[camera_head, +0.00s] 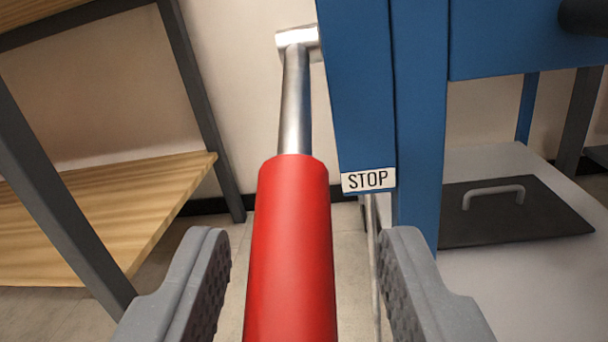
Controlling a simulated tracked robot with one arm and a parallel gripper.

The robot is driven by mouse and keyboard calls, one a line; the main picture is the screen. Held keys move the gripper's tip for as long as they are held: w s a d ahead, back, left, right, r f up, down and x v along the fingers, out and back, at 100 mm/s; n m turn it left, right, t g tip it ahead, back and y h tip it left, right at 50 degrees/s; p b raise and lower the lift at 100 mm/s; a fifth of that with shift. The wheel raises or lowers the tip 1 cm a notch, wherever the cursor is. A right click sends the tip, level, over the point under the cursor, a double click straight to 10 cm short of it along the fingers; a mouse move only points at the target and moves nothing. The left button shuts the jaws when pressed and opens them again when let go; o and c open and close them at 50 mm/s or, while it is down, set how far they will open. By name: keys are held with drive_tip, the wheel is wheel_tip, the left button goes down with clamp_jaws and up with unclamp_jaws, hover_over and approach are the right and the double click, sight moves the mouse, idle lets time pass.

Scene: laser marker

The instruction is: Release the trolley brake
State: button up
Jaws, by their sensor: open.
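The brake lever has a red cylindrical grip (290,250) on a bare metal rod (296,105). The rod joins a metal fitting (298,38) at the top, beside the blue trolley frame (420,110). A white label (368,180) reading STOP is on the lower end of a blue panel, just right of the red grip. My gripper (303,265) is open, with one grey finger on each side of the red grip. Gaps show between both fingers and the grip. The grip's near end runs out of the bottom of the picture.
A shelf rack with wooden boards (110,215) and dark grey posts (205,110) stands at the left. At the right, a dark plate (510,215) with a grey handle (493,192) lies on a pale surface. A thin metal rod (374,260) runs down beside the right finger.

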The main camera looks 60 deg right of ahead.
drive_tip(key=shift+x, duration=1)
drive_tip(key=shift+a, duration=0.1)
